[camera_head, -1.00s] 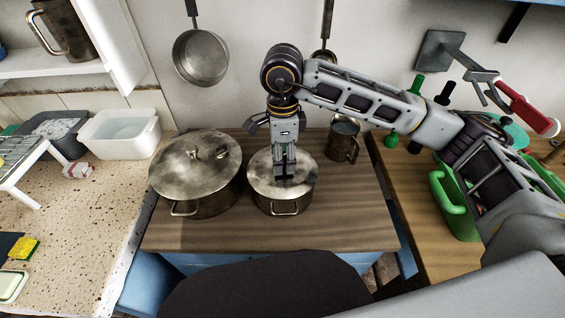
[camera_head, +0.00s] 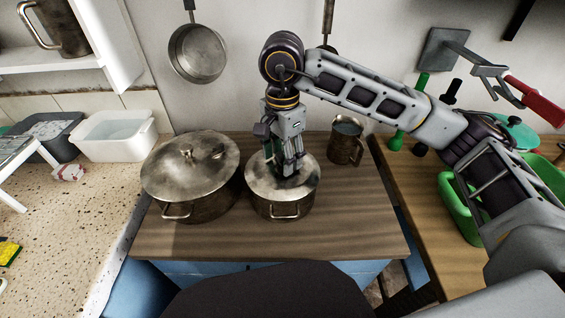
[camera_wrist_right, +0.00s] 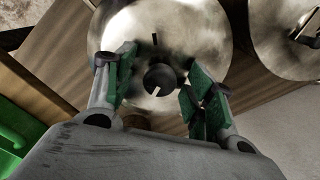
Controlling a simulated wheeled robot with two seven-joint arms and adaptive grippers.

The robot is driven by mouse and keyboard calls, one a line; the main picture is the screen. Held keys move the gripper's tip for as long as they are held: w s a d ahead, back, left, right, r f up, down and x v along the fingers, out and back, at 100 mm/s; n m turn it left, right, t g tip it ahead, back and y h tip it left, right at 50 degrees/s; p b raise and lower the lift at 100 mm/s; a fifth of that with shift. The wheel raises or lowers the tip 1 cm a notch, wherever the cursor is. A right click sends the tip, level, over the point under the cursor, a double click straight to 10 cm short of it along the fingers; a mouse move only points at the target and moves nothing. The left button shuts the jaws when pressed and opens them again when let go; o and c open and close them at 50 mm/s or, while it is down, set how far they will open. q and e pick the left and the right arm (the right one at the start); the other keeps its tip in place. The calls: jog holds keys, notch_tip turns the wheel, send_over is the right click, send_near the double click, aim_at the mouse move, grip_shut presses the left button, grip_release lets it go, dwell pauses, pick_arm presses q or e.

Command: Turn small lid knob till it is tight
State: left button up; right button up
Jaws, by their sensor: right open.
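The small pot (camera_head: 268,208) stands on the wooden counter, its round metal lid (camera_head: 258,183) on top. My right gripper (camera_head: 288,172) points down over this lid and hides its knob in the head view. In the right wrist view the dark round knob (camera_wrist_right: 160,78) lies between the green-padded fingers of my open right gripper (camera_wrist_right: 158,78), with a gap on both sides. A pale mark shows on the knob and a dark line on the lid (camera_wrist_right: 195,30). My left gripper is not in view.
A larger lidded pot (camera_head: 190,180) stands close on the left. A metal mug (camera_head: 345,146) stands at the back right. Pans hang on the wall behind. A white basin (camera_head: 112,138) is far left and a green crate (camera_head: 462,212) is right. The front of the counter (camera_head: 330,240) is clear.

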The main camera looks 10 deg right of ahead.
jog(key=n+b, duration=0.2)
jog(key=n, duration=0.1)
jog(key=shift+n+b, duration=0.8)
jog(key=shift+n, duration=0.9)
jog(key=shift+c, duration=0.2)
jog(key=c, duration=0.8)
